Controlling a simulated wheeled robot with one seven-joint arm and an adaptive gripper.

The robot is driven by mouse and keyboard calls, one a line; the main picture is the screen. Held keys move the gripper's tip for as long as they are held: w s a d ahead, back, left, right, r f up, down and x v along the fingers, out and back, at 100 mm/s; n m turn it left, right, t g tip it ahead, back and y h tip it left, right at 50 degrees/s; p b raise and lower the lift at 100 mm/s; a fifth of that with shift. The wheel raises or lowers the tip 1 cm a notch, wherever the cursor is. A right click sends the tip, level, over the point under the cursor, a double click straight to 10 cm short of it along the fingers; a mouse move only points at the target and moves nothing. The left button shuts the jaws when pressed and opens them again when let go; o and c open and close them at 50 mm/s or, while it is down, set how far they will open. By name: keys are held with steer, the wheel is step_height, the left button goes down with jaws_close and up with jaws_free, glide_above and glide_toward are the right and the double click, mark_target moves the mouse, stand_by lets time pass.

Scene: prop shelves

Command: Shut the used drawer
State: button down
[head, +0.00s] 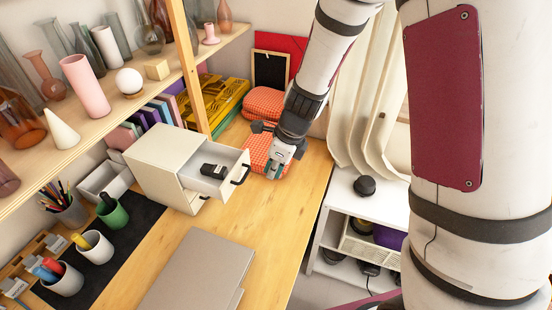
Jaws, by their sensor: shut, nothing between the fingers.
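A small cream drawer cabinet (161,158) stands on the wooden desk below the shelf. Its top drawer (222,184) is pulled out toward the right and has a dark handle (241,174) on its front. A black object (214,171) lies in the open drawer. A lower drawer with its own dark handle shows below, partly hidden by the top one. My gripper (272,172) is shut and empty, just right of the open drawer's front, pointing down. It looks apart from the handle, but the exact gap is hard to tell.
Red patterned bundles (264,104) lie behind my gripper. A grey laptop (192,275) lies on the desk in front of the cabinet. Cups (96,246) stand on a dark mat at left. The bare desk (290,205) is free to the drawer's right.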

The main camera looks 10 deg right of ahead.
mark_target(209, 169)
steer(key=a+f, duration=0.1)
steer(key=w+a+f, duration=0.2)
steer(key=a, duration=0.1)
steer(key=shift+w+f+p, duration=0.25)
steer(key=shift+p, duration=0.15)
steer(key=w+a+b, duration=0.1)
steer(key=w+a, duration=0.1)
steer(key=a, duration=0.2)
steer(key=w+a+b, duration=0.1)
steer(key=w+a, duration=0.2)
steer(key=a, duration=0.1)
steer(key=w+a, duration=0.3)
steer(key=a, duration=0.1)
steer(key=shift+b, duration=0.4)
